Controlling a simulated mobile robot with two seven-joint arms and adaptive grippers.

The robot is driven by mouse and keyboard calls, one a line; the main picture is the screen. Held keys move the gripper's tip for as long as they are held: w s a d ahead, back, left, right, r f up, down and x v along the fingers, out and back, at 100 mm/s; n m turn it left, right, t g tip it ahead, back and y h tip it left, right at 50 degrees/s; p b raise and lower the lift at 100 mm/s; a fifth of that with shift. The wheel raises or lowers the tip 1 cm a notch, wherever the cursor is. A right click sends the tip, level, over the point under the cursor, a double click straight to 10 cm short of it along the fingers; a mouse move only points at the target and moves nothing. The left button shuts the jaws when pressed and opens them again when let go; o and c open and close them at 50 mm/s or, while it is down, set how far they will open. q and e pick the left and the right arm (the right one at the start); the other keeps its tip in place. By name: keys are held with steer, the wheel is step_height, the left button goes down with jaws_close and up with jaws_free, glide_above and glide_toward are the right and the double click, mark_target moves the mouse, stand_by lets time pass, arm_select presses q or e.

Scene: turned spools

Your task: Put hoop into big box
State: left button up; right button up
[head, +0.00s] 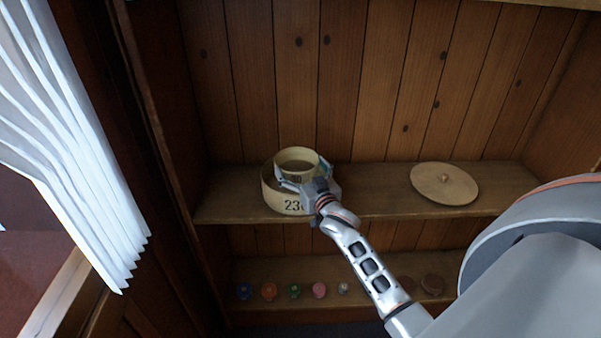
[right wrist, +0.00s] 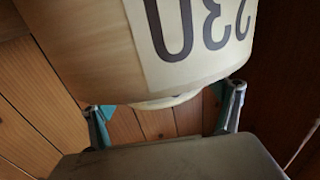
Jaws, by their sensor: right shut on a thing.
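The big box (head: 273,200) is a round, pale, open-topped box with a dark number label, standing on the left of the upper shelf. The label side also shows in the right wrist view (right wrist: 100,60). The hoop (head: 297,154) is a smaller cream ring at the box's mouth, overlapping its right part. I cannot tell how far it is inside the rim. My right gripper (head: 307,176) is shut on the hoop, its fingers spread across it. In the right wrist view the fingers (right wrist: 163,115) flank a pale curved edge. My left gripper is not in view.
A round wooden lid with a knob (head: 444,184) lies on the right of the upper shelf (head: 375,190). Several small coloured spools (head: 294,291) stand on the lower shelf. A white pleated hanging (head: 75,150) is at the left. The upper shelf is clear between box and lid.

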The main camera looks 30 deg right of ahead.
steer(key=shift+f, duration=0.65)
steer(key=shift+f+b, duration=0.35)
steer(key=shift+f, duration=0.25)
steer(key=o, duration=0.7)
steer(key=shift+o, duration=0.2)
